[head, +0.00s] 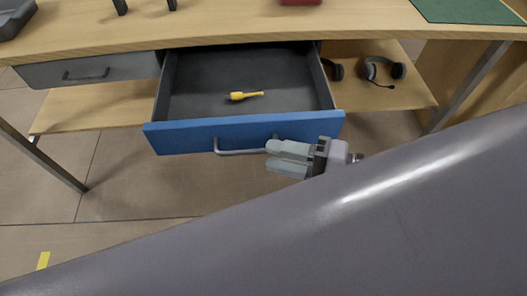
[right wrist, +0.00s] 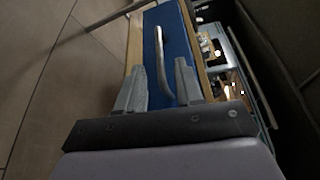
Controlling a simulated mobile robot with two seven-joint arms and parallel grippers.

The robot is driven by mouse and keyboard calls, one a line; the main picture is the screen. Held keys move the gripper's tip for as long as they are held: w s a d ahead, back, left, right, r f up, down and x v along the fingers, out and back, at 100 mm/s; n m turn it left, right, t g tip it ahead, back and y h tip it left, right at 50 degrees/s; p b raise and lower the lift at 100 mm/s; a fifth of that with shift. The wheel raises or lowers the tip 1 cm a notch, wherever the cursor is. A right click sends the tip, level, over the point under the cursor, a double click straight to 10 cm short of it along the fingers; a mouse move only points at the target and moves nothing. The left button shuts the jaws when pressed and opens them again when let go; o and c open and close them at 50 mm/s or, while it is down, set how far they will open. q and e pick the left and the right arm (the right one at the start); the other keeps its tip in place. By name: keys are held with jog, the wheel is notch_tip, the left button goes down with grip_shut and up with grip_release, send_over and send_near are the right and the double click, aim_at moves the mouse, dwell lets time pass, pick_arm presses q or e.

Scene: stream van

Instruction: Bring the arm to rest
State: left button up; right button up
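My right gripper (head: 271,156) is at the right end of the bar handle (head: 240,152) on the blue drawer front (head: 185,138). Its two fingers are apart. In the right wrist view the handle (right wrist: 161,50) shows between the open fingers (right wrist: 159,68), with a gap on each side. I cannot tell how deep the handle sits between them. The drawer is pulled out, and a yellow-handled tool (head: 246,95) lies on its dark floor. My left gripper is not in view. A large grey part of my arm crosses the lower head view.
The wooden desk top (head: 230,22) is above the drawer. A closed grey drawer (head: 115,70) is at the left. A headset (head: 383,70) lies on the shelf at the right. A green mat (head: 470,10) is on the desk. The floor (head: 130,190) at lower left looks clear.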

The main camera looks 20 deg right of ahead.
jog(key=shift+v, duration=0.8)
jog(key=shift+a, duration=0.1)
